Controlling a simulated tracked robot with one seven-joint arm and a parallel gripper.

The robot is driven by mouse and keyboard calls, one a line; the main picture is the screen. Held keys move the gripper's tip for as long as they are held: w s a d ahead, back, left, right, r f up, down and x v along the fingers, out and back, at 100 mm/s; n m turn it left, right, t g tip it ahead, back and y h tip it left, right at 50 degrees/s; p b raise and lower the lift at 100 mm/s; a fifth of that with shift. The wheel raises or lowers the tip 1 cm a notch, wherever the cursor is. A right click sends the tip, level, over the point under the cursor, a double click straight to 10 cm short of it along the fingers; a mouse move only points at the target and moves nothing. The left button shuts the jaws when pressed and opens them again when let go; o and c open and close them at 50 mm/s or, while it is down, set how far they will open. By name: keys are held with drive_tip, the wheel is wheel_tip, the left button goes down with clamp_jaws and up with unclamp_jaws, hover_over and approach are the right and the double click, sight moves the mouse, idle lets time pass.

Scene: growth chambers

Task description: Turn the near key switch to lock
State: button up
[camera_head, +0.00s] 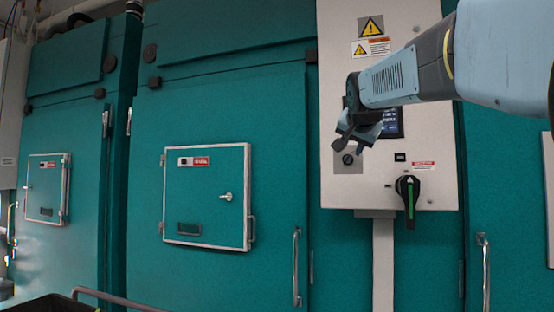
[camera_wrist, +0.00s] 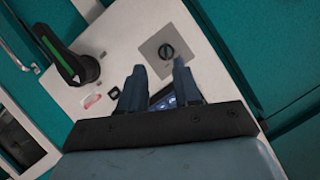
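The key switch (camera_head: 348,160) is a small round dark knob on a square grey plate, low on the white control box. In the wrist view the switch (camera_wrist: 167,51) shows a slot-like mark and lies just beyond my fingertips. I cannot read any lock label. My gripper (camera_head: 350,143) is in front of the box, just above the switch in the head view, and covers part of the plate. In the wrist view my gripper (camera_wrist: 159,66) has its two fingers apart with nothing between them. The fingertips appear short of the switch, not around it.
A large black rotary handle with a green stripe (camera_head: 409,197) sits right of the switch on the white control box (camera_head: 345,85). A screen (camera_head: 391,122) is partly behind my gripper. Teal chamber doors (camera_head: 220,110) with a framed hatch and handles stand left.

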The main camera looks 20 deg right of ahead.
sight(348, 157)
drive_tip(key=shift+m+t+h, duration=0.3)
drive_tip(key=x, duration=0.4)
drive_tip(key=r+x, duration=0.1)
drive_tip(key=x, duration=0.4)
drive_tip(key=d+r+x, duration=0.1)
drive_tip(key=x, duration=0.4)
drive_tip(key=shift+w+d+r, duration=0.15)
drive_tip(key=shift+w+r, duration=0.05)
drive_tip(key=shift+w, duration=0.05)
clamp_jaws()
